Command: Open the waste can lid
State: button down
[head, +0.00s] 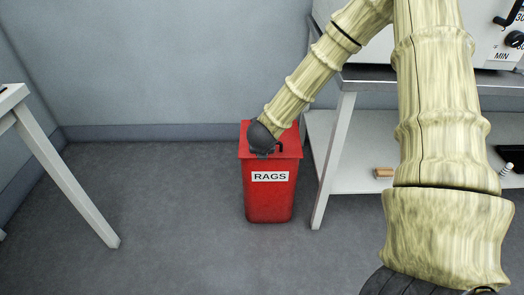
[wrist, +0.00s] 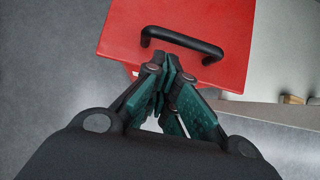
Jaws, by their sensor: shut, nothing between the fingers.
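The red waste can (head: 268,195) labelled RAGS stands on the floor in the middle of the head view. Its flat red lid (head: 290,149) lies closed on top. The black lid handle (wrist: 183,42) arches up from the lid in the wrist view. My gripper (wrist: 168,75) is shut and empty, with its fingertips just short of the handle in the picture. I cannot tell whether they touch it. In the head view my gripper (head: 264,148) is over the lid's front left part, and my arm hides the lid's back.
A white workbench (head: 335,150) with a lower shelf stands close to the can's right. A small brown cylinder (head: 383,173) lies on that shelf. A white table leg (head: 65,180) is at the left. The grey floor (head: 165,210) left of the can is clear.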

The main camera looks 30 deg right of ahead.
jog(key=shift+b+x, duration=0.35)
jog(key=shift+x, duration=1.45)
jog(key=shift+r, duration=0.15)
